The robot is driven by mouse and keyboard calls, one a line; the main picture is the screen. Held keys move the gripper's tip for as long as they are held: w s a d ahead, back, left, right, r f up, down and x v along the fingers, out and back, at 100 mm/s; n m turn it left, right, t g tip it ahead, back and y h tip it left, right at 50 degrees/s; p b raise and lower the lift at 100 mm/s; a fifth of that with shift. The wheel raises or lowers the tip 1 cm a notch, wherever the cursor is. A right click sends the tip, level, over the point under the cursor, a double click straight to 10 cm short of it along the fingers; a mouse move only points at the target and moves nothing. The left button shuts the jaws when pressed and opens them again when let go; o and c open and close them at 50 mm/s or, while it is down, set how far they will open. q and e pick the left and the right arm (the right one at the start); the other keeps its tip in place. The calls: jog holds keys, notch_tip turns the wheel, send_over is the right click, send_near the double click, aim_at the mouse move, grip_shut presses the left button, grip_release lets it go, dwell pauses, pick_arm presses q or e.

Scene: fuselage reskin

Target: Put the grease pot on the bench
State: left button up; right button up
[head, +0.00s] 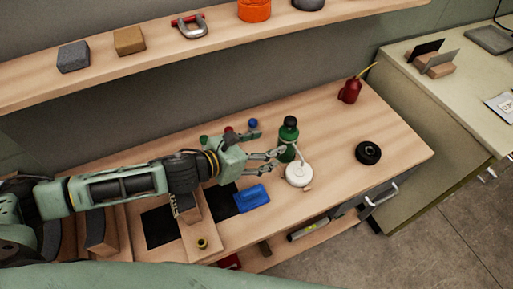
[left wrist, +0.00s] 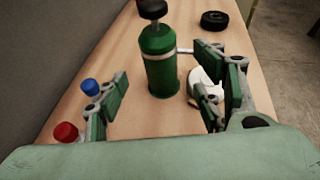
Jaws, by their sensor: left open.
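No label marks the grease pot; a low white round vessel (head: 298,175) with a thin pale stem may be it. It rests on the wooden bench (head: 325,130) and shows partly behind the right finger in the left wrist view (left wrist: 203,82). A green bottle (head: 288,135) with a black cap stands upright just behind it, and also shows ahead of the fingers in the left wrist view (left wrist: 160,62). My left gripper (head: 281,159) is open, its fingers spread and empty, close to the bottle and the white vessel. My right gripper is not in view.
A black ring-shaped thing (head: 367,153) and a red oil can (head: 350,91) stand to the right. A blue block (head: 252,198) lies nearer the front edge. Red and blue caps (left wrist: 66,132) sit left of the fingers. A shelf (head: 160,55) runs above. Bench right of the vessel is mostly clear.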

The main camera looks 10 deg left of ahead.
pick_arm(q)
jog(key=shift+v, duration=1.35)
